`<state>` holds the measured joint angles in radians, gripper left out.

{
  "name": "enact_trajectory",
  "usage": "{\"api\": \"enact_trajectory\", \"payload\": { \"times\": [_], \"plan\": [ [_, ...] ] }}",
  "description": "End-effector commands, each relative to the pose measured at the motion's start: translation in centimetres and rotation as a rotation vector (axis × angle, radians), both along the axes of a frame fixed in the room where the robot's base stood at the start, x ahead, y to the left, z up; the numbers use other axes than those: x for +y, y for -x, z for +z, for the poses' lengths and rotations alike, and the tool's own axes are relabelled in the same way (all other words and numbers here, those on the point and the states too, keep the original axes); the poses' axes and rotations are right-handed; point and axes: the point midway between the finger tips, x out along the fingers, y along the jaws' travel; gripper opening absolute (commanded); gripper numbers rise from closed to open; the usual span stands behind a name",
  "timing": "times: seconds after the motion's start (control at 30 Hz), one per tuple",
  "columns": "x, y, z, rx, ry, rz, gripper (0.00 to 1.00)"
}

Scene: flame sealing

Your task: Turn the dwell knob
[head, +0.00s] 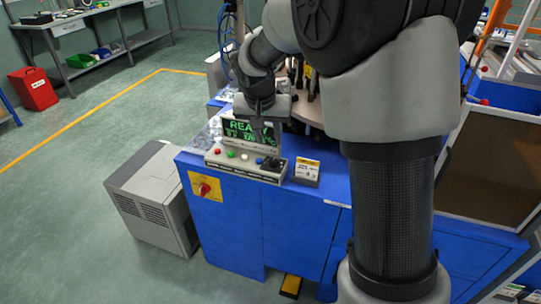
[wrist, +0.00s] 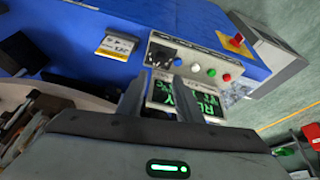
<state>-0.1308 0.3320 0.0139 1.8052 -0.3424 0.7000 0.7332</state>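The control panel (head: 228,166) is a light box on the blue bench, with a green-lettered display (head: 243,131) above it. The black dwell knob (head: 271,163) is at its right end; in the wrist view the knob (wrist: 160,54) lies just beyond my fingertips. Red, green and white buttons (wrist: 211,72) sit beside it. The knob's marks are too small to read.
A small labelled box (head: 306,172) stands right of the panel. A yellow plate with a red switch (head: 204,189) is on the bench front. A grey cabinet (head: 152,195) stands left of the bench.

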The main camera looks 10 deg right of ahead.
Motion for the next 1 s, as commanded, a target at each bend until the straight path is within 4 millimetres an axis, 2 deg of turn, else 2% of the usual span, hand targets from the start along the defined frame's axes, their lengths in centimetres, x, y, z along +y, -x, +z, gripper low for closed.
{"api": "enact_trajectory", "payload": {
  "times": [0.03, 0.2, 0.5, 0.7, 1.0],
  "plan": [
    [-0.3, -0.3, -1.4, 0.003, 0.001, -0.001, 0.32],
    [-0.9, -1.7, -4.9, 0.003, 0.000, 0.000, 0.32],
    [-1.8, -3.6, -9.9, 0.002, 0.000, 0.000, 0.32],
    [-2.0, -4.2, -11.4, 0.001, 0.000, 0.000, 0.32],
    [-2.1, -4.3, -11.6, 0.000, -0.001, 0.000, 0.32]
  ]
}}
